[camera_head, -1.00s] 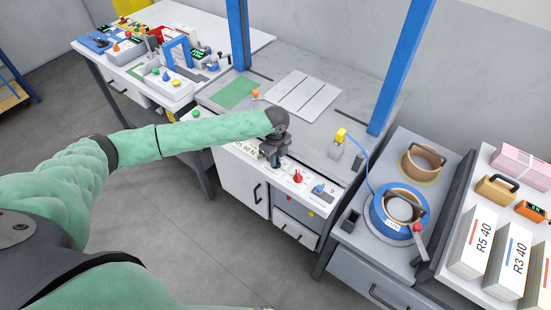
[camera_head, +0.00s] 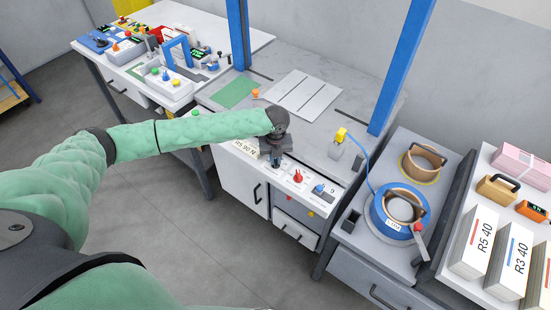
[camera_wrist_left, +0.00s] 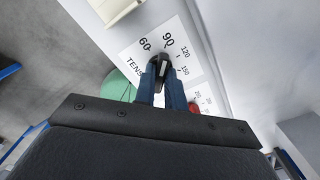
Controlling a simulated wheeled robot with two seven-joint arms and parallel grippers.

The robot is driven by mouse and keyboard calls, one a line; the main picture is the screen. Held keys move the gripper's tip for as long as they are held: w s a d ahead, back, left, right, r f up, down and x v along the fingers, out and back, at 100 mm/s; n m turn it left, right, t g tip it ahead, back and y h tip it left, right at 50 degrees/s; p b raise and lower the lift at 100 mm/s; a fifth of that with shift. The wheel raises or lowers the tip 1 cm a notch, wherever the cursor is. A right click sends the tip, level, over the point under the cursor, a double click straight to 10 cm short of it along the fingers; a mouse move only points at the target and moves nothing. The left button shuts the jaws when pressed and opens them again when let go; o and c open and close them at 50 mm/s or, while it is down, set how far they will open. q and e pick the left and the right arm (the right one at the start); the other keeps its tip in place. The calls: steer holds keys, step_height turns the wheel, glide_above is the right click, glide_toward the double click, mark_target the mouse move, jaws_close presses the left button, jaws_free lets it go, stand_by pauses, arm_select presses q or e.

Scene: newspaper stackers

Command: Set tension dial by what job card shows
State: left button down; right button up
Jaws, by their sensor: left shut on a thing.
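The job card (camera_head: 244,147) reads R5 90 N and stands at the front edge of the middle bench, partly behind my left gripper. My left gripper (camera_head: 276,162) points down over the bench's front panel. In the left wrist view its blue fingers (camera_wrist_left: 168,90) are shut on the black tension dial (camera_wrist_left: 163,67). The white scale plate (camera_wrist_left: 180,58) around the dial shows 60, 90, 120 and 150. The light mark on the dial appears to point near 90. The fingers hide part of the dial. My right gripper is not in view.
A red knob (camera_head: 298,176) and a blue knob (camera_head: 319,189) sit right of the dial. A blue post (camera_head: 402,65) rises behind. A blue-rimmed reel (camera_head: 384,221) lies on the right bench, and paper stacks (camera_head: 473,242) stand farther right.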

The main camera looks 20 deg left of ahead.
mark_target(276, 160)
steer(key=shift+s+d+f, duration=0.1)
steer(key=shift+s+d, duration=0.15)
arm_select(q)
steer(key=c, duration=1.5)
jaws_free()
steer(key=shift+o, duration=0.2)
